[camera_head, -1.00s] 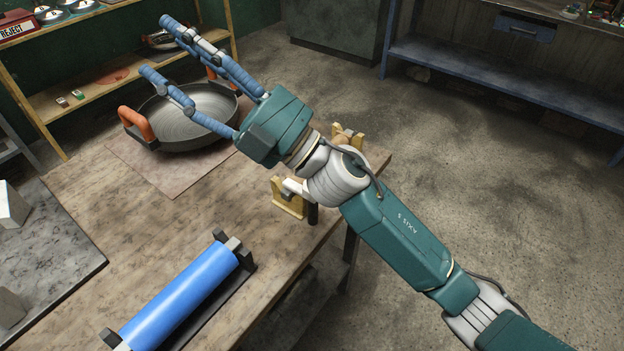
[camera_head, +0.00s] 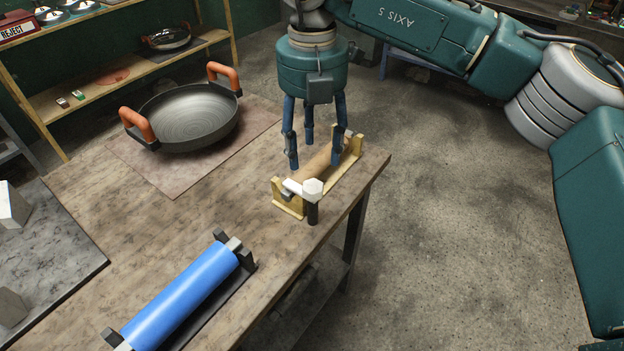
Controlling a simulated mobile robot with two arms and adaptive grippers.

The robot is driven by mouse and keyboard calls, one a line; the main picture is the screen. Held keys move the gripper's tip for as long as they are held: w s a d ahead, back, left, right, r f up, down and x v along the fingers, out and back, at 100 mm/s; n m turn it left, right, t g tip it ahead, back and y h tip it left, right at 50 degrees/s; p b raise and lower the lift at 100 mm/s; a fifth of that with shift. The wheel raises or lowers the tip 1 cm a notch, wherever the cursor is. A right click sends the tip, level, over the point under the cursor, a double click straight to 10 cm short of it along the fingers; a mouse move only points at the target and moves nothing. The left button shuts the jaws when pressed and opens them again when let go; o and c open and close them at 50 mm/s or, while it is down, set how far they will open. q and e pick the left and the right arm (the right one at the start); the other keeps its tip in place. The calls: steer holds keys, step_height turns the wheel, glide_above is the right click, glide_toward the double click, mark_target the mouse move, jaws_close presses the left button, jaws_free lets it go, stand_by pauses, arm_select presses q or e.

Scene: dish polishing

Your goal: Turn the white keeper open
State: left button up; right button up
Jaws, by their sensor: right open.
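The white keeper (camera_head: 298,188) lies across the near end of a yellow cradle (camera_head: 288,204), with a white hexagonal head at its right end above a dark post (camera_head: 313,214). A tan roller (camera_head: 318,174) lies in the cradle at the right edge of the table. My right gripper (camera_head: 314,158) points down over the roller, open, its blue fingers spread, just behind the keeper. I cannot tell whether the fingers touch the roller. They hide part of the roller and the cradle's far end. My left gripper is not in view.
A blue roller (camera_head: 182,296) rests in a dark stand at the front of the wooden table (camera_head: 150,225). A black pan (camera_head: 190,115) with orange handles sits on a brown mat (camera_head: 165,175) at the back. A grey slab (camera_head: 50,262) is at left. The table's middle is clear.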

mark_target(312, 187)
step_height(312, 187, down, 9)
steer(key=shift+f+p, duration=0.15)
steer(key=shift+p, duration=0.9)
steer(key=shift+c, duration=0.6)
jaws_close()
